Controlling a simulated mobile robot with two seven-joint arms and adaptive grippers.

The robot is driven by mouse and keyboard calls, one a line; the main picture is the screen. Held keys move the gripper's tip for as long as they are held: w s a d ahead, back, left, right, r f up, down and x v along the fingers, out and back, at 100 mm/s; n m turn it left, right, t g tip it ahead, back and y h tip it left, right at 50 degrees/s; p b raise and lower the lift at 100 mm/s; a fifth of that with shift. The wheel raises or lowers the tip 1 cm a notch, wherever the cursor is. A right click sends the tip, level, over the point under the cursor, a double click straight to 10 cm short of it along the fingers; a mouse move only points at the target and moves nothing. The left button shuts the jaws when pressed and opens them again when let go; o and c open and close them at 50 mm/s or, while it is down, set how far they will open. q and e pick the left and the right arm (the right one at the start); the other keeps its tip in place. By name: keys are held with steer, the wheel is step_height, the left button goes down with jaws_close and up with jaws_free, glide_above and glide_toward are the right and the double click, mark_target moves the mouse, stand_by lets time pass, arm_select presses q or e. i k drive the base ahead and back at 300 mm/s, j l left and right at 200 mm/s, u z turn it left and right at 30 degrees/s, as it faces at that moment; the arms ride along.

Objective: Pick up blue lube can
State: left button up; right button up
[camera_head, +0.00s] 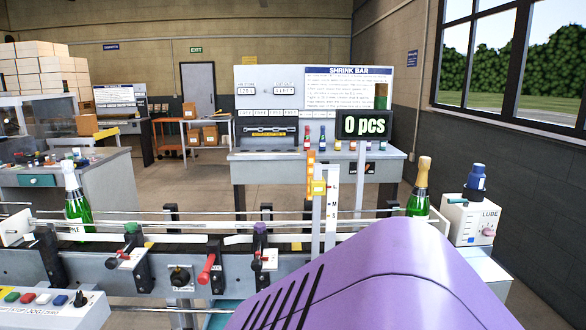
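The blue lube can (477,177) is at the right in the head view. It is small, blue with a paler band and a dark top, and looks upright. It is on top of a white box marked LUBE (462,219), at a dark part of the box's top. I cannot tell whether its lower end is sunk into the box. Neither of my grippers is in view, and nothing is seen touching the can.
A green bottle with a gold top (418,190) stands left of the LUBE box. Another green bottle (76,200) stands at the left of the railed conveyor (120,268). The lower middle of the view is blocked.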

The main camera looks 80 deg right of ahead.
mark_target(476, 178)
steer(key=z, duration=3.75)
steer(key=i+l+z, duration=0.2)
steer(key=i, duration=0.35)
